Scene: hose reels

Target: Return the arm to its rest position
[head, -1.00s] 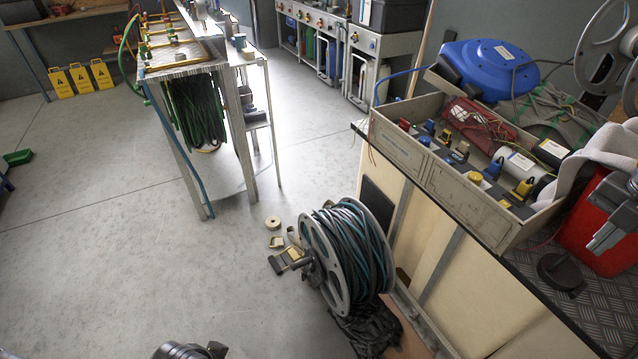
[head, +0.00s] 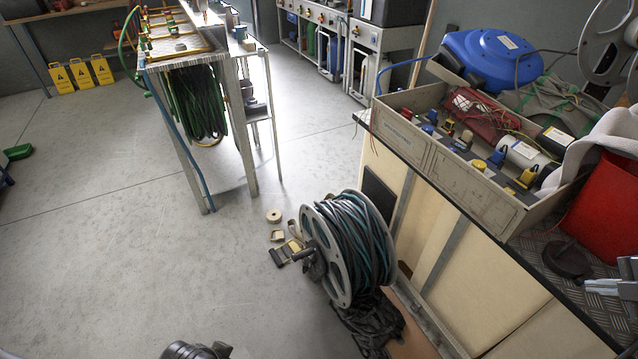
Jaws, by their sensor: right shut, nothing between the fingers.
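My right gripper (head: 612,288) shows at the right edge of the head view, partly cut off by the frame. It is shut and empty. It is over the dark tread-plate top of the workbench (head: 590,300), in front of the red container (head: 606,212) and apart from it. A dark rounded part of mine (head: 190,350) shows at the bottom edge. My left gripper does not show clearly.
A hose reel (head: 345,245) stands on the floor against the bench, with small parts beside it. A grey tray (head: 450,170) of fittings and a blue reel (head: 492,55) are on the bench.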

